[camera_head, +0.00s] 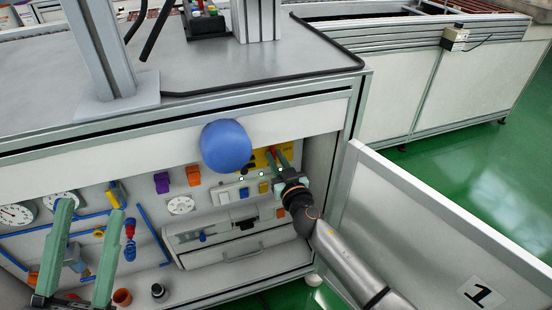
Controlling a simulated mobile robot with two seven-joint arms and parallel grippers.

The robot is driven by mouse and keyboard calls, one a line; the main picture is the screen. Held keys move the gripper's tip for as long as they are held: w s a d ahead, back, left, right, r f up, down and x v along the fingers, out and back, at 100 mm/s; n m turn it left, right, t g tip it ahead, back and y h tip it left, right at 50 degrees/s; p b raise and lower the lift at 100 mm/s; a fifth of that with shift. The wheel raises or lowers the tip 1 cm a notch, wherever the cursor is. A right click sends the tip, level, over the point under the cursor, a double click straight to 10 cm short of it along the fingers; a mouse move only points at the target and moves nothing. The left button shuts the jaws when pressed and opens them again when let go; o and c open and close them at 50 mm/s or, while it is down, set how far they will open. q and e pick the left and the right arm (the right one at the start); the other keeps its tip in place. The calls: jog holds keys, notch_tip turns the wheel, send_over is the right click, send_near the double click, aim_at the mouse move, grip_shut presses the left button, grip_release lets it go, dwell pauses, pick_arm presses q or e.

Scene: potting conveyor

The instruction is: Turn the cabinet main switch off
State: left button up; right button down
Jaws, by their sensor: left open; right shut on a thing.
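The open cabinet shows a yellow plate (259,160) at the upper right of its back panel, with dark marks on it. A small red part, which looks like the main switch (271,150), is at this plate. My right gripper (276,155) reaches in from the lower right, its green fingers closed around the red part. The fingers hide most of the switch, so its handle position cannot be told. My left gripper (92,208) is at the lower left, fingers wide apart and empty, in front of the gauges and blue pipes.
A blue rounded object (226,146) hangs in front of the cabinet's upper edge, left of the plate. The cabinet door (420,235) stands open at right. A drawer unit (240,246) lies below the plate. Green floor (470,140) is clear at right.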

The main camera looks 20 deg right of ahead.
jog(key=shift+n, duration=0.3)
dwell(0.4)
jog(key=shift+a+f+n+b, duration=0.25)
jog(key=shift+f+n+b, duration=0.1)
jog(key=shift+n, duration=2.5)
jog(key=shift+a+f+n+b, duration=0.2)
jog(key=shift+a+n+b, duration=0.1)
jog(key=shift+n, duration=2.6)
jog(key=shift+a+f+n+b, duration=0.25)
jog(key=shift+f+n+b, duration=0.1)
jog(key=shift+n, duration=2.5)
jog(key=c, duration=0.8)
grip_release()
jog(key=shift+r, duration=0.1)
jog(key=shift+s, duration=0.1)
